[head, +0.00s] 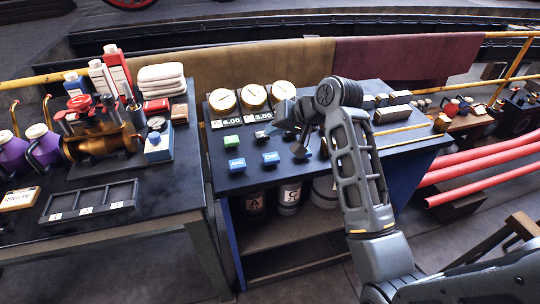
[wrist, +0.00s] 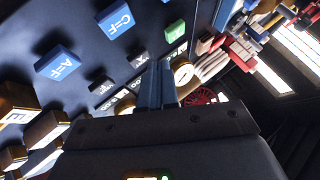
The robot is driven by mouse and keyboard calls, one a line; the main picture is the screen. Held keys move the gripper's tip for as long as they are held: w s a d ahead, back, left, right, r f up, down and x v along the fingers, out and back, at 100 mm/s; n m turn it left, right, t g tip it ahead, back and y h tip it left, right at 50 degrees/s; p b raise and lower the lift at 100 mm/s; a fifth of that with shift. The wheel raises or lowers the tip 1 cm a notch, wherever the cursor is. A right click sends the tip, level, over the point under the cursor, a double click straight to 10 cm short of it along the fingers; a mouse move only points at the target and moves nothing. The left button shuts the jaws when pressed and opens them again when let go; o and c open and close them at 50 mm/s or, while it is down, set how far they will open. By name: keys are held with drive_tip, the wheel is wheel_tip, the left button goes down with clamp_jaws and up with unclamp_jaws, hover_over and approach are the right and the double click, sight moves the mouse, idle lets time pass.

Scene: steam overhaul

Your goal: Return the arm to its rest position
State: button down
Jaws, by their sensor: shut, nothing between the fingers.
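My gripper (head: 287,114) is above the dark top of the blue workbench (head: 222,184), near the round white-faced gauges. In the wrist view its two blue-grey fingers (wrist: 158,84) are together with nothing between them. My arm reaches in from the lower right, with its elbow raised over the bench. The bench top below holds a green block (head: 231,141) and two blue lettered blocks, one at left (head: 237,164) and one at right (head: 270,158). Part of the bench is hidden behind my arm.
A dark table (head: 180,190) at left carries a brass valve (head: 95,140), bottles, folded cloths (head: 161,78) and a divided tray (head: 90,203). Red pipes (head: 485,155) lie at right. A yellow rail with draped cloths (head: 405,58) runs behind. Open floor shows at the front.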

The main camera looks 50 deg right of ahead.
idle(0.4)
drive_tip(key=s+a+f+n+t+h, duration=0.1)
drive_tip(key=s+a+f, duration=0.45)
drive_tip(key=s, duration=0.25)
drive_tip(key=s+a+f+n+t+h, duration=0.1)
drive_tip(key=s+a+f+n, duration=0.1)
drive_tip(key=s+a+f, duration=0.4)
drive_tip(key=s+a+r+n+t, duration=0.1)
drive_tip(key=s+a+r+n, duration=0.1)
drive_tip(key=s+a+r, duration=0.2)
drive_tip(key=s+a+r+n+t+y+b, duration=0.1)
drive_tip(key=s+a+r, duration=0.2)
drive_tip(key=s, duration=0.8)
drive_tip(key=s+a+r+n+t, duration=0.1)
drive_tip(key=s+a+r+n, duration=0.1)
drive_tip(key=s+a+r, duration=0.2)
drive_tip(key=s+r, duration=0.1)
drive_tip(key=s, duration=0.2)
drive_tip(key=shift+s+a+r+n+t+y, duration=0.2)
drive_tip(key=shift+a+n+t+y, duration=0.1)
drive_tip(key=shift+t, duration=0.1)
